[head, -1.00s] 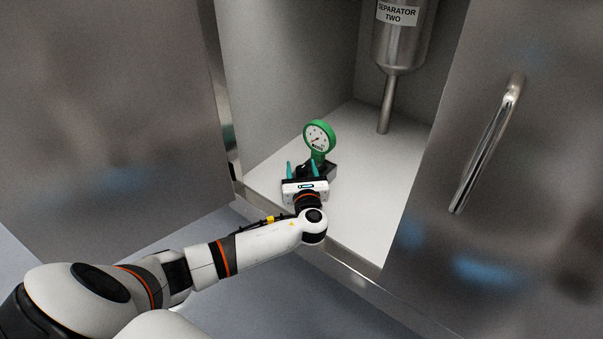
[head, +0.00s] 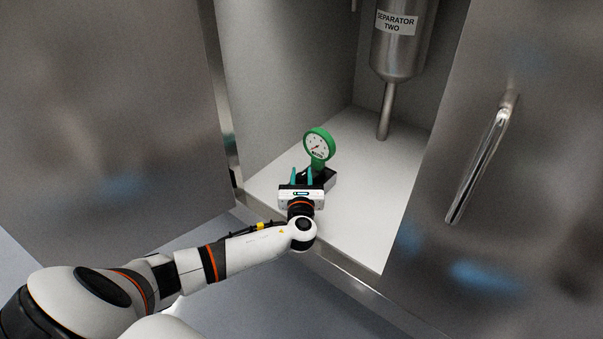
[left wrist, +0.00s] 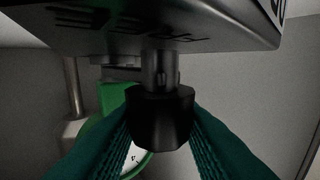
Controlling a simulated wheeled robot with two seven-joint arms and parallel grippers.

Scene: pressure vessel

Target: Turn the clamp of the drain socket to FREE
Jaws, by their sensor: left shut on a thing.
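A dark block (head: 325,181), seemingly the drain socket, sits on the cabinet floor near its front edge, with a green-rimmed gauge (head: 319,143) standing on it. My left gripper (head: 301,176) is at the block's front, its teal fingers pointing at it. In the left wrist view, the fingers are shut on a black knob (left wrist: 160,115) on a short metal shaft under the dark block (left wrist: 150,25). The knob looks like the clamp's handle. Markings on the block are too dark to read, so the clamp's setting cannot be told. My right gripper is out of view.
A steel vessel (head: 398,52) labelled SEPARATOR TWO hangs behind, its pipe (head: 385,112) reaching down toward the floor. A steel door (head: 110,100) stands at left; a panel with a bar handle (head: 482,160) is at right. The white cabinet floor (head: 365,205) right of the block is clear.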

